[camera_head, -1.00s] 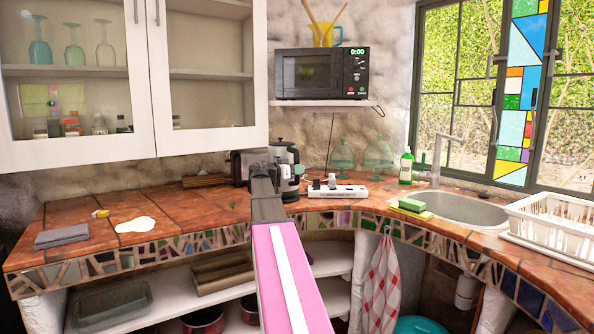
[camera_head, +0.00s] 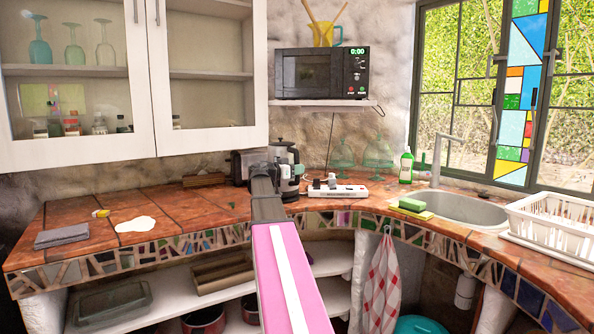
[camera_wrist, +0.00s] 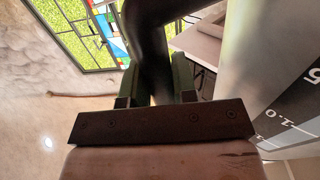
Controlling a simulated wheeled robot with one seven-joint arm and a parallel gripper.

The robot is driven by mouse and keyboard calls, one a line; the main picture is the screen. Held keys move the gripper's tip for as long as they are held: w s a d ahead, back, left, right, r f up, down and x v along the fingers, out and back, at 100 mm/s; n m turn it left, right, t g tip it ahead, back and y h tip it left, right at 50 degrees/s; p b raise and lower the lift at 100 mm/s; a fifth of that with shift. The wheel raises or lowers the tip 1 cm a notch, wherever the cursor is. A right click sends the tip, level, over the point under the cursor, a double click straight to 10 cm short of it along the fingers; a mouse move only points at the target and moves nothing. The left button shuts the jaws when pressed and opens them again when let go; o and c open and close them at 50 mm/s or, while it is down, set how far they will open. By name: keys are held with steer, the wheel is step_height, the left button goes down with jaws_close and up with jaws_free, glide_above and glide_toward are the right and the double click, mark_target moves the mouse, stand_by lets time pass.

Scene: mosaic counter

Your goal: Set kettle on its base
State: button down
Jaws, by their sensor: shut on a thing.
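The kettle (camera_head: 287,158), silver with a black lid and handle, is upright at the back of the counter, partly behind my arm. In the wrist view, its pale body with level markings (camera_wrist: 292,118) fills the right side. My gripper (camera_wrist: 158,92) is shut on the kettle's black handle (camera_wrist: 147,45), one finger on each side. In the head view, my arm hides the gripper's fingers and part of the kettle. I cannot make out the kettle's base, nor whether the kettle's underside touches anything.
A dark toaster-like appliance (camera_head: 240,166) stands just left of the kettle. A white power strip (camera_head: 338,191) with plugs lies to the right, with glass domes (camera_head: 378,157) behind it. The microwave (camera_head: 320,74) is on a shelf above. The left counter (camera_head: 180,206) is mostly clear.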

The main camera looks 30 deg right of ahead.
steer(key=shift+f, duration=0.45)
stand_by(0.3)
steer(key=c, duration=1.2)
jaws_free()
steer(key=shift+f, duration=0.15)
steer(key=shift+a, duration=0.1)
steer(key=a, duration=1.1)
steer(key=shift+s, duration=0.2)
steer(key=shift+s, duration=0.15)
